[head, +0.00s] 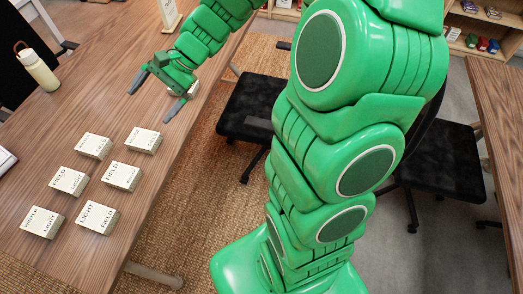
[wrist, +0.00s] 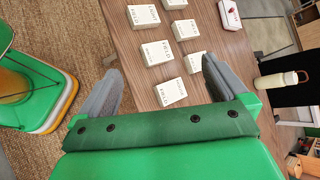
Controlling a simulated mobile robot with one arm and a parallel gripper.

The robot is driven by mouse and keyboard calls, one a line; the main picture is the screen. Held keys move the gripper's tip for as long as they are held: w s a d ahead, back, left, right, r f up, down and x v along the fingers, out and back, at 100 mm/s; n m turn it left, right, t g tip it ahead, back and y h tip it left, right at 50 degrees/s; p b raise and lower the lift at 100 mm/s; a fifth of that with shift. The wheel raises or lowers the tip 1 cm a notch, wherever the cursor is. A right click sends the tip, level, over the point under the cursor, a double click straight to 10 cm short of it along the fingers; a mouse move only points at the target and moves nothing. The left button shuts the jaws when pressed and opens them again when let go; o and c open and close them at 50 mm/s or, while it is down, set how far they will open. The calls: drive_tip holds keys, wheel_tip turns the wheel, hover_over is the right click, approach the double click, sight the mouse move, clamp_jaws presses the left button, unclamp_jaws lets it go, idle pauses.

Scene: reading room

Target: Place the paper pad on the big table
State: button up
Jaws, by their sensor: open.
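The big wooden table (head: 120,70) fills the left of the head view and also shows in the wrist view (wrist: 212,60). Several small cream blocks with printed words such as FIELD and LIGHT lie on it in two rows, one of them near its edge (head: 143,140); they look like small books. I cannot pick out a paper pad for certain. A white flat item (head: 4,160) is cut off at the left edge. My gripper (head: 152,105) is open and empty above the table, beyond the blocks. In the wrist view its fingers (wrist: 155,88) are spread, with a cream block (wrist: 171,92) beyond them.
A cream bottle (head: 37,68) stands at the table's left; it also shows in the wrist view (wrist: 282,79). A cream upright item (head: 168,14) stands at the far end. Black chairs (head: 250,108) stand right of the table. Another wooden table (head: 497,110) is at the right.

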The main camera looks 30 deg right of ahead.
drive_tip(key=s+d+r+n+g+h, duration=0.25)
drive_tip(key=s+n+h, duration=0.3)
drive_tip(key=s, duration=0.95)
drive_tip(key=s+d+r+n+t+h, duration=0.1)
drive_tip(key=s+d+n+h, duration=0.2)
drive_tip(key=s+d, duration=0.8)
drive_tip(key=shift+s+d+r+h, duration=0.15)
drive_tip(key=shift+s+h, duration=0.6)
drive_tip(key=shift+h, duration=0.2)
